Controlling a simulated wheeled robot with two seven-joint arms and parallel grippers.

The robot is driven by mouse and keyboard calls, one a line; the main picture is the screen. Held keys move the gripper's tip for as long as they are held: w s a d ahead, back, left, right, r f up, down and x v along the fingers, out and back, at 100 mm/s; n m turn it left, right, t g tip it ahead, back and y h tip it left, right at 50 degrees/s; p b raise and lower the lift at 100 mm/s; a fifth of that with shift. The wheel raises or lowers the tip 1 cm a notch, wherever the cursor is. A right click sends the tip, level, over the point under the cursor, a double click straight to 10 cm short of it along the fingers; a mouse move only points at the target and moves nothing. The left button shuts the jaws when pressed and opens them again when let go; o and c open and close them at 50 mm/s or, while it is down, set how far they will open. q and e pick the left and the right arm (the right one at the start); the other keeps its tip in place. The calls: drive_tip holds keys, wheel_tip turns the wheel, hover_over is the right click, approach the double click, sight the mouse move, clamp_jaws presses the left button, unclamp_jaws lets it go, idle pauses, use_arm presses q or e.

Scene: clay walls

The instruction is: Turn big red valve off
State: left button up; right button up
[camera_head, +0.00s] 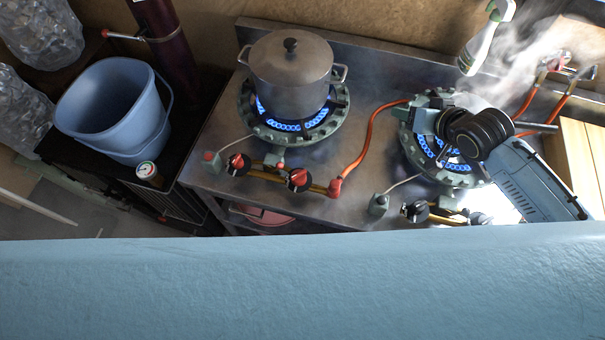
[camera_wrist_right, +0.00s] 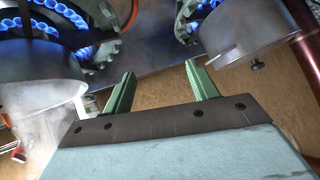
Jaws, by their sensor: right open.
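I cannot tell which part is the big red valve. Two red-faced knobs, one on the left (camera_head: 237,164) and one on the right (camera_head: 298,179), sit on the brass pipe in front of the left burner. A red fitting (camera_head: 335,188) joins that pipe to an orange hose. My right gripper (camera_wrist_right: 160,75) is open, with nothing between its green fingers. In the head view, my right arm reaches over the right burner (camera_head: 455,175) and partly hides it. A small red part (camera_wrist_right: 18,152) shows beside steam in the wrist view. My left gripper is out of view.
A lidded metal pot (camera_head: 290,72) stands on the lit left burner. Steam rises at the back right near orange pipes (camera_head: 525,103). A spray bottle (camera_head: 487,40) is at the top. A blue bucket (camera_head: 115,110) and a gauge (camera_head: 147,170) are at left.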

drive_tip(key=a+f+n+g+y+b, duration=0.1)
drive_tip(key=a+f+g, duration=0.1)
drive_tip(key=a, duration=0.5)
drive_tip(key=a+f+n+g+y+b, duration=0.1)
drive_tip(key=a+f+g, duration=0.15)
drive_tip(key=a, duration=0.55)
drive_tip(key=n+g+h+b, duration=0.4)
drive_tip(key=n+g, duration=0.2)
approach(299, 173)
use_arm(q)
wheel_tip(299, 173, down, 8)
drive_tip(key=b, duration=0.1)
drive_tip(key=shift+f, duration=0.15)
use_arm(e)
drive_tip(key=f, duration=0.6)
drive_tip(key=a+f, duration=0.1)
drive_tip(key=f, duration=0.2)
drive_tip(key=shift+s+f, duration=0.4)
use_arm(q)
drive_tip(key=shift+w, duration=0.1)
use_arm(e)
drive_tip(key=shift+c, duration=0.5)
